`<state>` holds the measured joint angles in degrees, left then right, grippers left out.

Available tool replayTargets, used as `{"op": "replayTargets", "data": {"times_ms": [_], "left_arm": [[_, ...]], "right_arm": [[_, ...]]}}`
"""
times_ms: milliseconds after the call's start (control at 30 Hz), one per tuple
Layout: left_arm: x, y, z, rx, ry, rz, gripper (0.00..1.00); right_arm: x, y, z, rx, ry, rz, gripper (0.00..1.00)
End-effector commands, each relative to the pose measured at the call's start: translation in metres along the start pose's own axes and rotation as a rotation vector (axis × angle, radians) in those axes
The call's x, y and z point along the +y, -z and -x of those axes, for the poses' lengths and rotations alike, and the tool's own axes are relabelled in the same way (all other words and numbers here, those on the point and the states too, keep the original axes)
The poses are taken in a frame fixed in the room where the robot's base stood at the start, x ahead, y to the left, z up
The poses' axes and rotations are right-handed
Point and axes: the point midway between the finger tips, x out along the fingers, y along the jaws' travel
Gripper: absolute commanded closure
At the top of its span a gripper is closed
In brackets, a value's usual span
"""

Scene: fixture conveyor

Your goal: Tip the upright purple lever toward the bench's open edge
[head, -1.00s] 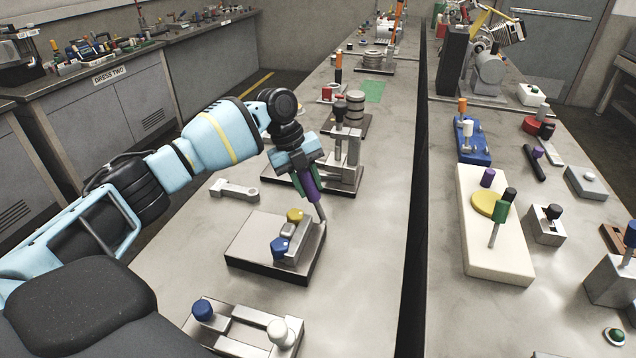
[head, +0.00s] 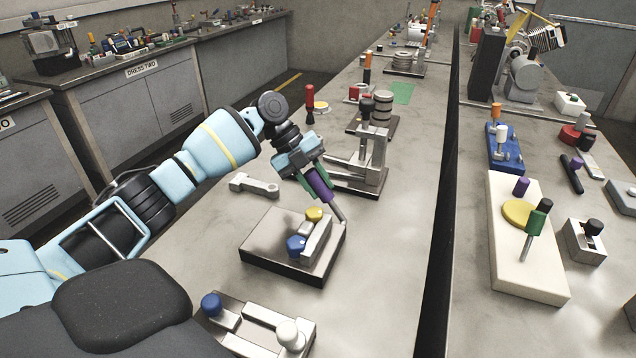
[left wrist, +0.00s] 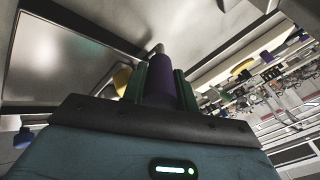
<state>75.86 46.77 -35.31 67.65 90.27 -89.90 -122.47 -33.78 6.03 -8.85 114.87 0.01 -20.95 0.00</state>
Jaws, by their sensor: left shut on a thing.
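The purple lever (head: 319,187) has a purple grip on a grey metal shaft. The shaft comes from the far right corner of a dark-sided, metal-topped fixture (head: 262,246) on the bench. The lever leans, its top to the left in the head view. My left gripper (head: 316,183) is shut on the purple grip, with its green fingers on both sides. In the left wrist view the purple grip (left wrist: 165,85) stands between the two green fingers. The fingers hide part of the grip. My right gripper is not in view.
The fixture also carries a blue knob (head: 297,245) and a yellow knob (head: 314,214). A metal clamp stand (head: 372,160) with a black knob stands just behind the gripper. A loose grey link (head: 254,186) lies left. Bench (head: 395,260) right of the fixture is clear.

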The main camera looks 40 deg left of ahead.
Motion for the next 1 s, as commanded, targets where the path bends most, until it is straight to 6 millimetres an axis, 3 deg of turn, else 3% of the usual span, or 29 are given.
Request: {"op": "replayTargets", "data": {"times_ms": [33,200,533,1000], "left_arm": [[0.0,0.0,0.001,0.0,0.0,0.0,0.69],[0.0,0.0,0.001,-0.001,0.0,0.0,0.5],[0.0,0.0,0.005,-0.001,0.0,0.001,0.5],[0.0,-0.001,0.069,-0.001,0.001,0.001,0.5]], "right_arm": [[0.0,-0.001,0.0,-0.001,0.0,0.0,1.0],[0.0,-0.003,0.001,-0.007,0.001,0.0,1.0],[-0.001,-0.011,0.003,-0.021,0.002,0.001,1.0],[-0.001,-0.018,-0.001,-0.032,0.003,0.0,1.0]]}}
